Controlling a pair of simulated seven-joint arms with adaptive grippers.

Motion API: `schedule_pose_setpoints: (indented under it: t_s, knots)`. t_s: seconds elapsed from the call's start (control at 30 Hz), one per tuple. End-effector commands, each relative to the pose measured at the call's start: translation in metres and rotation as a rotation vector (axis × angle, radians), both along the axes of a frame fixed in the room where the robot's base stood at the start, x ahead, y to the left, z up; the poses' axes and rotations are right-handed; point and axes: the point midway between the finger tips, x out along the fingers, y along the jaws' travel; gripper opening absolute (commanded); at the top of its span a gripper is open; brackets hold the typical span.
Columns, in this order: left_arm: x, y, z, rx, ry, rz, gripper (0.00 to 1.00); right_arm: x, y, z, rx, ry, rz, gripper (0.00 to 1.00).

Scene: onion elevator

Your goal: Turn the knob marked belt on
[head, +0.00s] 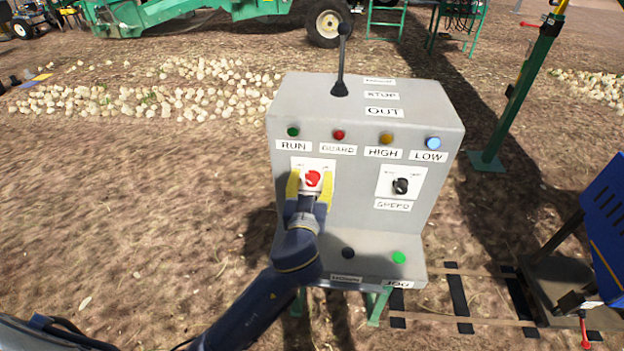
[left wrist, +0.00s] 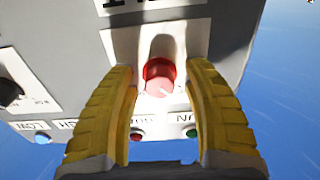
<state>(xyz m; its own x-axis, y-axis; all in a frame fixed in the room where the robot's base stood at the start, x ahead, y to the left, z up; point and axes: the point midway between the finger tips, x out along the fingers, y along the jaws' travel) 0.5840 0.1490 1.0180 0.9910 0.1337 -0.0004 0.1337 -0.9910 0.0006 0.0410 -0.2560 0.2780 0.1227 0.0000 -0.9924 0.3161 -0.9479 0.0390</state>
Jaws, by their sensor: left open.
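A red knob (head: 313,178) sits on a white plate on the front of the grey control box (head: 350,220), below the RUN and GUARD labels. The plate's small print is mostly hidden, so I cannot read its name. My left gripper (head: 312,184) is open, with one yellow finger on each side of the knob. In the left wrist view the red knob (left wrist: 159,77) stands between the two yellow fingers (left wrist: 160,95), with a visible gap on both sides. My right gripper is not in view.
A black SPEED knob (head: 400,186) is on the right of the box front. A black lever (head: 341,60) rises from the top. Green and black buttons are on the lower ledge. A green post (head: 515,95) and blue machine (head: 606,225) stand at right. Onions lie behind.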

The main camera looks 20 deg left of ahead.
Motion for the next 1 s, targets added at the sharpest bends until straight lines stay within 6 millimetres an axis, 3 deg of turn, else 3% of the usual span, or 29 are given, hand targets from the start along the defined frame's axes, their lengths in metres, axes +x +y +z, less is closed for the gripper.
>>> schedule_pose_setpoints:
  t_s: [0.3, 0.7, 1.0]
  knots:
    - [0.0005, 0.0001, 0.0, 0.0, 0.0, 0.0, 0.49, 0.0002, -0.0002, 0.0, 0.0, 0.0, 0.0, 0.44]
    - [0.0004, 0.0001, 0.0001, 0.001, 0.0, 0.0, 0.02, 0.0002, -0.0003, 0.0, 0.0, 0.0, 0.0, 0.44]
    - [0.0004, 0.0002, 0.0006, 0.0, -0.001, 0.0, 0.0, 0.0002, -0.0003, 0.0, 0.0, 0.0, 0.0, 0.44]
